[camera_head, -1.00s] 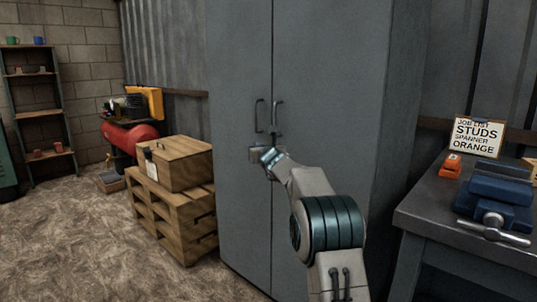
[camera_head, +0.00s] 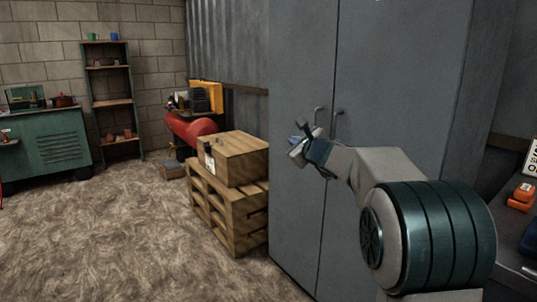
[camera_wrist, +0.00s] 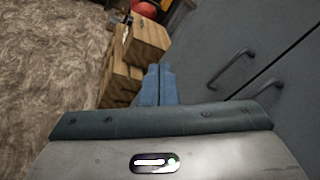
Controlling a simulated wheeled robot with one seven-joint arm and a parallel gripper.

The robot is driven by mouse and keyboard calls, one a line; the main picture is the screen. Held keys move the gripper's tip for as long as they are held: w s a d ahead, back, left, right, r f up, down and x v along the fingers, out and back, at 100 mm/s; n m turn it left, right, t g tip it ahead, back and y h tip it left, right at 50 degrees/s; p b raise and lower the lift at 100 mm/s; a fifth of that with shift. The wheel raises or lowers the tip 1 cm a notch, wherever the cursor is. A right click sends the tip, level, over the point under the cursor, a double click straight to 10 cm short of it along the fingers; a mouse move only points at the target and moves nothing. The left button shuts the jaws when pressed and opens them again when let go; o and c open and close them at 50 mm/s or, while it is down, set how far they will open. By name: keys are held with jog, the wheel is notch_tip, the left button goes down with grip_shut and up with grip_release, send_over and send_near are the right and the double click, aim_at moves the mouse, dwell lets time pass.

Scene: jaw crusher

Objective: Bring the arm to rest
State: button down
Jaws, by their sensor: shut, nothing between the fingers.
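My arm reaches up from the lower right in the head view, bent at a large dark teal joint. My gripper (camera_head: 296,141) is at its end, in front of the tall grey cabinet (camera_head: 390,80), left of the cabinet's two handles (camera_head: 327,120). In the wrist view the blue fingers of my gripper (camera_wrist: 159,72) lie side by side, closed, with nothing between them. The cabinet doors are shut. The handles also show in the wrist view (camera_wrist: 232,72), to the right of the fingers and apart from them.
A wooden crate (camera_head: 232,158) on a pallet (camera_head: 228,210) stands left of the cabinet. Behind are a red compressor (camera_head: 192,128), a shelf rack (camera_head: 112,100) and a green cabinet (camera_head: 50,145). A workbench with an orange object (camera_head: 522,196) is at the right edge. The left floor is open.

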jog(key=s+a+r+n+g+p, duration=0.2)
jog(key=s+r+n+g+p, duration=0.15)
jog(key=s+n+p, duration=0.65)
jog(key=s+a+r+n+g+p, duration=0.25)
jog(key=s+n+g+p, duration=0.25)
jog(key=s, duration=0.8)
jog(key=s+d+n+g+h+p, duration=0.2)
jog(key=s+d+n+p, duration=0.3)
jog(key=s, duration=0.6)
jog(key=s+d+n+g+h+p, duration=0.2)
jog(key=s+p, duration=0.5)
jog(key=s, duration=0.4)
jog(key=d+n+h, duration=0.1)
jog(key=d+n, duration=0.1)
jog(key=d, duration=0.1)
jog(key=shift+d+n+g+h, duration=0.35)
jog(key=shift+n+h, duration=0.05)
jog(key=shift+d, duration=0.1)
